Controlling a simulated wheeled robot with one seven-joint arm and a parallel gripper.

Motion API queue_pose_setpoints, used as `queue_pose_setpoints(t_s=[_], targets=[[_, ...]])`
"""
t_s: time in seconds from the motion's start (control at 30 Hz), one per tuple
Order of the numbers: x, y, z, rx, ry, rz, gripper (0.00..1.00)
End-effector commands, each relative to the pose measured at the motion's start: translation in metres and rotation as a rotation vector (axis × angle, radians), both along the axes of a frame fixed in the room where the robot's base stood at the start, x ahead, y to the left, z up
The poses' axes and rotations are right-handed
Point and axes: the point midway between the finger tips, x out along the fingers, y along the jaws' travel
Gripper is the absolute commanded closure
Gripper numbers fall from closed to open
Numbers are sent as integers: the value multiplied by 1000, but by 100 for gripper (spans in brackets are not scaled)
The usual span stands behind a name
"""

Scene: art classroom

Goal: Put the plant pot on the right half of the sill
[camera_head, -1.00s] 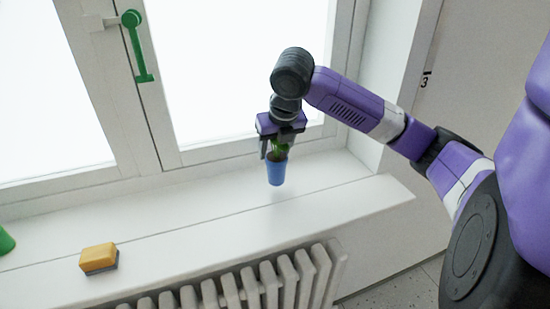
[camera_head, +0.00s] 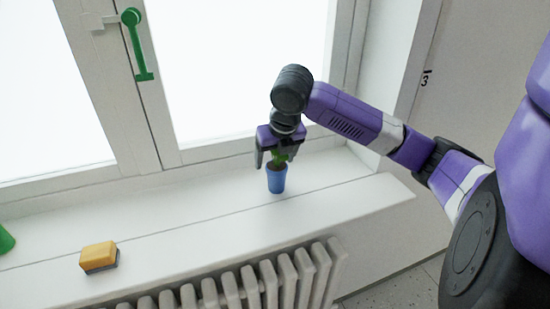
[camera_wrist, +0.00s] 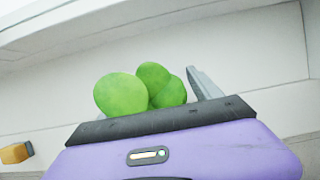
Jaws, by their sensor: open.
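The plant pot (camera_head: 277,181) is a small blue pot with a green plant. It stands upright on the right part of the white sill (camera_head: 190,215) in the head view. My gripper (camera_head: 276,160) is directly above it, pointing down, with its fingers open around the plant's top. In the wrist view the green leaves (camera_wrist: 140,90) show beyond the purple gripper body, with one grey finger (camera_wrist: 204,84) beside them. The pot itself is hidden there.
A yellow sponge with a grey underside (camera_head: 99,257) lies on the left part of the sill. A green object (camera_head: 5,240) is cut off at the left edge. The window with a green handle (camera_head: 138,45) is behind, and a radiator (camera_head: 240,286) is below. The sill between sponge and pot is clear.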

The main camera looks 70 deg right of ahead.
Motion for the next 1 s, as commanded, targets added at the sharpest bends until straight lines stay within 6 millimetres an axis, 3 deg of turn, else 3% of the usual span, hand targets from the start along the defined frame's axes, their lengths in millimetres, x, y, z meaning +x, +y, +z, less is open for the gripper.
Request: queue_pose_setpoints(t_s=[0.27,0.7,1.0], targets=[[-4,5,21,-3,-2,1,27],[-25,30,98,-3,-2,1,27],[-30,35,114,-1,1,0,27]])
